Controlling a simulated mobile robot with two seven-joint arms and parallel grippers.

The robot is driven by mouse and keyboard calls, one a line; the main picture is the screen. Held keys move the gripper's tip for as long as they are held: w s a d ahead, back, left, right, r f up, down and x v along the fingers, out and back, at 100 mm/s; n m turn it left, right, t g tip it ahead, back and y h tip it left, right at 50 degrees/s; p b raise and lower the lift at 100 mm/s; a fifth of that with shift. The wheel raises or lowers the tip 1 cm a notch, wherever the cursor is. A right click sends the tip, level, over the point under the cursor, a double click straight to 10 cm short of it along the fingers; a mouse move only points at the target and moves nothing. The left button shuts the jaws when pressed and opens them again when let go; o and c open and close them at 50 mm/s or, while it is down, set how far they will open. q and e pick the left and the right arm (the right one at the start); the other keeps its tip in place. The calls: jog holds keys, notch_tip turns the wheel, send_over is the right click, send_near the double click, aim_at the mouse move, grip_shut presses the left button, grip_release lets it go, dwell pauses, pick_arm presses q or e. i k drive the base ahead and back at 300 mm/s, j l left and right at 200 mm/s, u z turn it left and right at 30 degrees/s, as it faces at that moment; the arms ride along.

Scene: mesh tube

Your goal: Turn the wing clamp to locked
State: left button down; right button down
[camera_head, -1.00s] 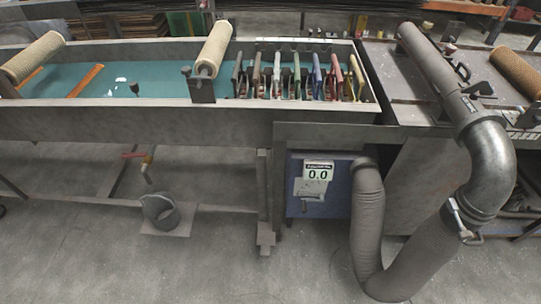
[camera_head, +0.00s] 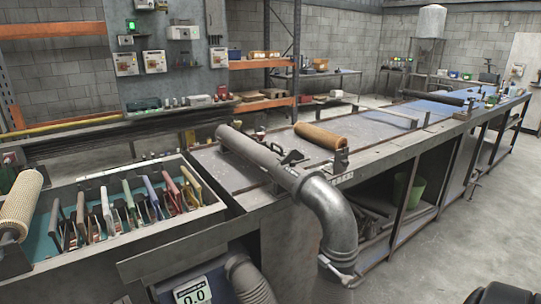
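A grey duct pipe (camera_head: 258,153) lies on the bench and bends down through a metal elbow (camera_head: 334,215). A metal clamp (camera_head: 338,271) with a small lever sits at the elbow's lower end, near the bottom of the view. A black handled clamp (camera_head: 291,157) stands beside the pipe on the bench top. I cannot tell for sure which of these is the wing clamp, or whether either is locked.
A trough (camera_head: 120,246) with several coloured racks stands at left, beside a cream mesh roller (camera_head: 20,205). A brown mesh roller (camera_head: 320,136) lies on the long bench.

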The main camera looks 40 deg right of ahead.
aim_at(294, 154)
jog(key=z, duration=1.55)
